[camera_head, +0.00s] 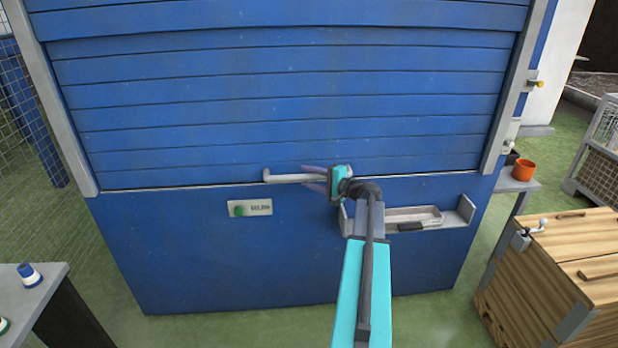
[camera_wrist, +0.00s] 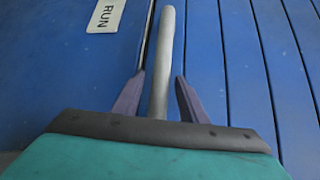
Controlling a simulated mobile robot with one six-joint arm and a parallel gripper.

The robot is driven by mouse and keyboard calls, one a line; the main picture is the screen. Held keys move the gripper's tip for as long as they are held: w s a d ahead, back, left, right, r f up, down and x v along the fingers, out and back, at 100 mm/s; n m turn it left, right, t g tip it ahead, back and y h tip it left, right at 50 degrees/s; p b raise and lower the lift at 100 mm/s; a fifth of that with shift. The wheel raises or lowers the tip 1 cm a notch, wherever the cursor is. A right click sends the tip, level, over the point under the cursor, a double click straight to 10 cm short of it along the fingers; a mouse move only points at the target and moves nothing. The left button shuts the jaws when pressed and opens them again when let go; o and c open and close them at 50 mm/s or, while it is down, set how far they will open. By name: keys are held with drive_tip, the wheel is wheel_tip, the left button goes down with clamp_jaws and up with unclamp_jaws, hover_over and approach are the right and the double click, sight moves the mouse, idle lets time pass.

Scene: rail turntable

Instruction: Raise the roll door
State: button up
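The blue slatted roll door (camera_head: 290,110) is down, its bottom edge along the top of a plain blue lower panel (camera_head: 220,260). A pale grey bar handle (camera_head: 283,178) lies horizontally at the door's bottom edge. My gripper (camera_head: 303,177) reaches it from the right, with one finger above and one below the bar. In the wrist view the handle (camera_wrist: 166,50) runs between the two purple fingers of my gripper (camera_wrist: 160,75), with a gap on each side. The fingers look open. Part of the handle is hidden behind my gripper.
A plate with a green button (camera_head: 239,211) sits on the lower panel. A shallow tray (camera_head: 466,210) holding a dark marker-like item is right of my gripper. A wooden crate (camera_head: 560,260) and orange pot (camera_head: 523,170) stand right; a grey table (camera_head: 50,285) stands left.

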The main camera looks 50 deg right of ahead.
sight(309, 47)
clamp_jaws()
wheel_tip(309, 47, up, 44)
drive_tip(key=p, duration=1.2)
drive_tip(key=shift+r, duration=0.2)
unclamp_jaws()
drive_tip(key=shift+f, duration=0.1)
